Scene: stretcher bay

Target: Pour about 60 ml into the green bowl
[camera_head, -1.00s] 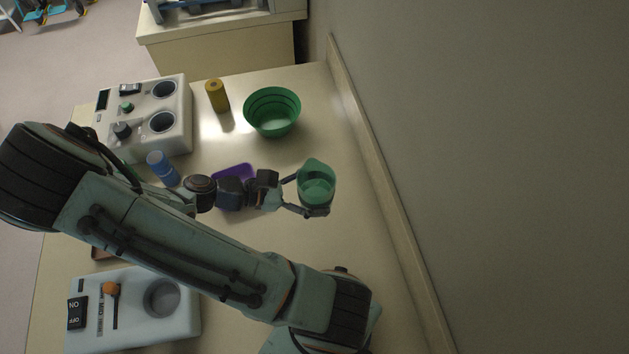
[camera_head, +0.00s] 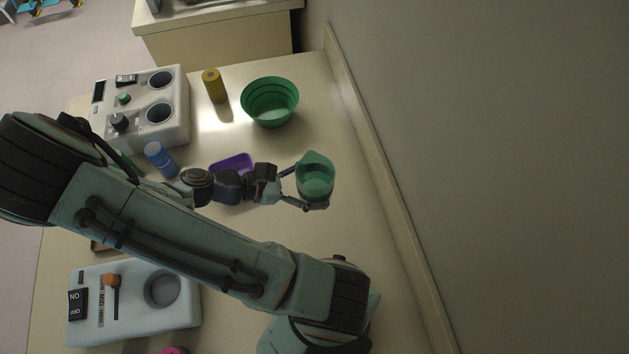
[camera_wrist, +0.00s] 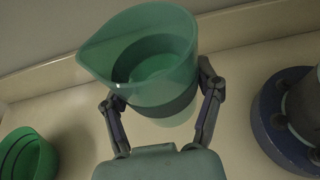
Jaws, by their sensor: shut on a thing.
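A green bowl (camera_head: 270,103) with dark rings stands on the table toward the back, near the wall; part of it shows at the lower left of the wrist view (camera_wrist: 28,158). My gripper (camera_head: 305,188) is shut on a translucent green beaker (camera_head: 316,176) with a pouring lip. In the wrist view the fingers grip the beaker (camera_wrist: 150,60) on both sides, and liquid shows inside it. The beaker looks about upright and is nearer to me than the bowl. Whether the bowl holds any liquid is not clear.
A yellow cylinder (camera_head: 214,86) stands left of the bowl. A white device with two wells (camera_head: 172,102), a blue cylinder (camera_head: 160,160) and a purple tray (camera_head: 234,163) lie further left. A second device (camera_head: 133,318) is at front left. The wall edge (camera_head: 372,160) runs along the right.

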